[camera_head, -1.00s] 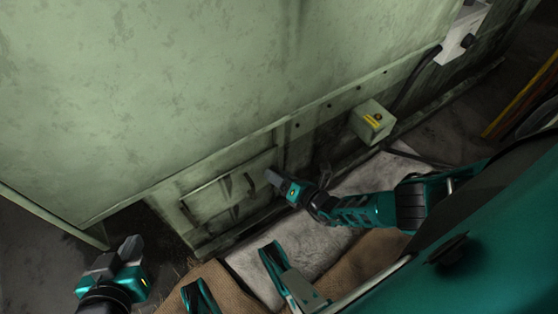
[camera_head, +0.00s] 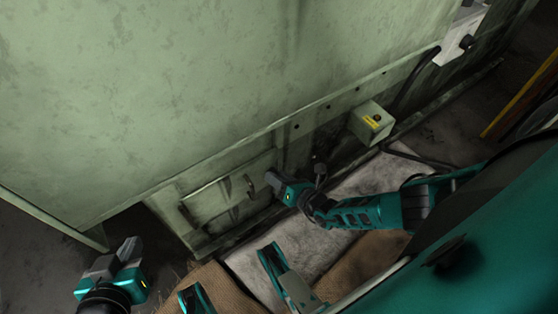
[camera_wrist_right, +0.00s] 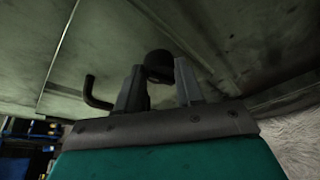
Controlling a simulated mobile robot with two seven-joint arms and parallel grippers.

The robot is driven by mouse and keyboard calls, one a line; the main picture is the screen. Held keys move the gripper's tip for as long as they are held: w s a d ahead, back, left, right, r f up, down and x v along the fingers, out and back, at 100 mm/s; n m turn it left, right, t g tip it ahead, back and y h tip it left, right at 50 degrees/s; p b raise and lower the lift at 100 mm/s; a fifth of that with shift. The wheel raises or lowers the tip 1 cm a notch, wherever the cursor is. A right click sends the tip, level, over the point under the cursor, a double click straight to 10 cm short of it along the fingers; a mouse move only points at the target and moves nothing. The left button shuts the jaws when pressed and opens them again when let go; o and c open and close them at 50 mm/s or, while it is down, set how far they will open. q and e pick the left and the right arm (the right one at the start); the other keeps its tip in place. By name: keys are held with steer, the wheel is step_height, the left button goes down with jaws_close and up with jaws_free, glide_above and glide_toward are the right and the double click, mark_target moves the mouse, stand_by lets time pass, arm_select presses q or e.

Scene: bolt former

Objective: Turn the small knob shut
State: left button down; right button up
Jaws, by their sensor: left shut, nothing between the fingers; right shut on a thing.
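The small knob (camera_wrist_right: 158,64), dark and rounded, shows in the right wrist view between the two grey fingers of my right gripper (camera_wrist_right: 158,88). The fingers are shut on it, one on each side. In the head view my right gripper (camera_head: 270,179) reaches the low part of the green machine, just right of a hatch panel (camera_head: 222,199); the knob is hidden there by the gripper. My left gripper (camera_head: 132,247) is shut and empty at the lower left, away from the machine.
The hatch has dark curved handles, one (camera_head: 249,185) close to my right gripper; a hooked handle (camera_wrist_right: 93,93) shows in the right wrist view. A small box with a yellow label (camera_head: 371,122) juts from the machine to the right. Light sheeting (camera_head: 345,187) covers the floor.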

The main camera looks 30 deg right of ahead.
steer(key=shift+n+h, duration=0.5)
steer(key=shift+n, duration=0.2)
steer(key=o, duration=1)
steer(key=shift+o, duration=0.2)
steer(key=shift+a, duration=0.1)
